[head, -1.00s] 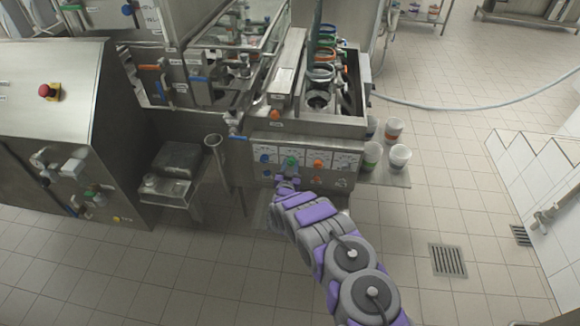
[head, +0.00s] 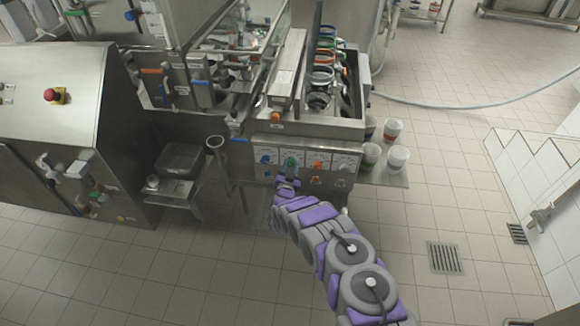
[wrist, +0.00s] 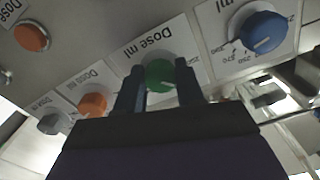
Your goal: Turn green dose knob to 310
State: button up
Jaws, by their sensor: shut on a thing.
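The green dose knob (wrist: 160,77) sits on a white dial plate marked "Dose ml" in the wrist view. My gripper (wrist: 160,75) is shut on the knob, with one dark finger on each side of it. In the head view the green knob (head: 291,163) shows on the machine's front panel, just above my gripper (head: 288,182). The dial's numbers are partly hidden by the fingers, so I cannot tell the knob's setting.
A blue knob (wrist: 263,32) is beside the green one, with orange knobs (wrist: 92,104) on the other side. White cups (head: 398,156) stand on a shelf right of the panel. The tiled floor in front is clear.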

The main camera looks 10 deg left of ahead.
jog(key=o, duration=1)
jog(key=shift+o, duration=0.2)
jog(key=shift+s, duration=0.1)
jog(key=s+p, duration=0.4)
jog(key=s, duration=1.3)
jog(key=shift+a, duration=0.4)
jog(key=shift+f, duration=0.1)
